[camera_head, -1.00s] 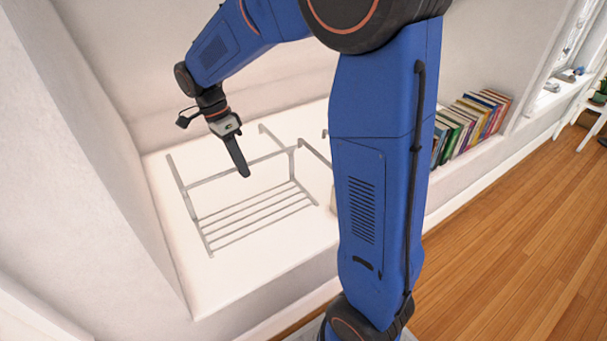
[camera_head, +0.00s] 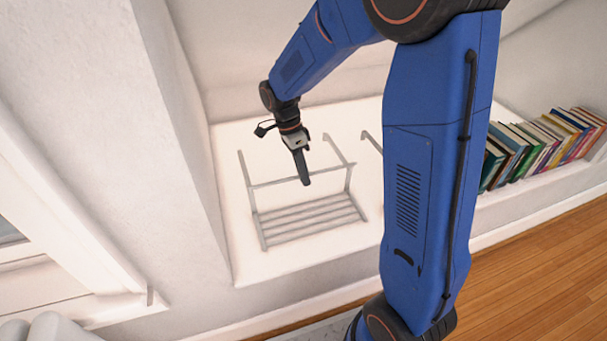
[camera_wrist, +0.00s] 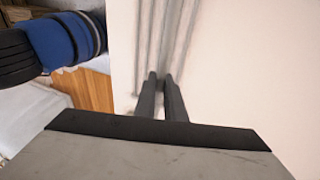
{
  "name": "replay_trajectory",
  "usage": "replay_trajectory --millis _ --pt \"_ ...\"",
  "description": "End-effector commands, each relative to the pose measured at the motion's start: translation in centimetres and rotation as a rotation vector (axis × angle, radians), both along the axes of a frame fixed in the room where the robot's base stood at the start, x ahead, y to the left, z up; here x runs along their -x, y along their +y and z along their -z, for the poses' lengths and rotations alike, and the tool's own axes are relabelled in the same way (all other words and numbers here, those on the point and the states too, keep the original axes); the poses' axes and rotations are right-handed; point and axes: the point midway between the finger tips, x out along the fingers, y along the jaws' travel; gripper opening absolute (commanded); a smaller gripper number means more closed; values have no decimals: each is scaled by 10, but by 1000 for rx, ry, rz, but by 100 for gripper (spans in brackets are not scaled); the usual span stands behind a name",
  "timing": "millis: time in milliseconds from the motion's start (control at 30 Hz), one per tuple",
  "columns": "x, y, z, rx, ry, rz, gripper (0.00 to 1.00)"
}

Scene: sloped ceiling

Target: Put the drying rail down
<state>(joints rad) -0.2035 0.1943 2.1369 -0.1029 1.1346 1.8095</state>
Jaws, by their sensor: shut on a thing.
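The drying rail (camera_head: 312,219) is a pale grey metal frame with several parallel slats and upright side arms. In the head view it is over the white ledge of the alcove. My gripper (camera_head: 306,183) points down at its upper crossbar and is shut on it. In the wrist view the two dark fingers (camera_wrist: 160,92) are close together, with the blurred grey bars of the rail (camera_wrist: 172,35) beyond them. I cannot tell whether the rail touches the ledge. A hooked grey bar to the right is partly hidden behind my arm.
The white ledge (camera_head: 225,190) has bare room left of the rail. A row of books (camera_head: 540,145) stands on the right. A wall (camera_head: 110,120) bounds the alcove on the left. A wooden floor (camera_head: 530,265) lies below at the right.

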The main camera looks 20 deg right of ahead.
Motion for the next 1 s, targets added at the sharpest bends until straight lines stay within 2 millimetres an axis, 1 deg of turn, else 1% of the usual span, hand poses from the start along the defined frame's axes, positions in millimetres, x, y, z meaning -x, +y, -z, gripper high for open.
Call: replay_trajectory --millis 267,300,367,633,767,867,1000 --pt "0 0 1 0 -1 0 0" --pt "0 0 1 0 -1 0 14" --pt "0 0 1 0 -1 0 28" --pt "0 0 1 0 -1 0 28" --pt "-1 1 -4 0 -1 0 28" --pt "-5 2 -14 0 -3 0 28" --pt "-12 6 -38 -1 -5 0 28"
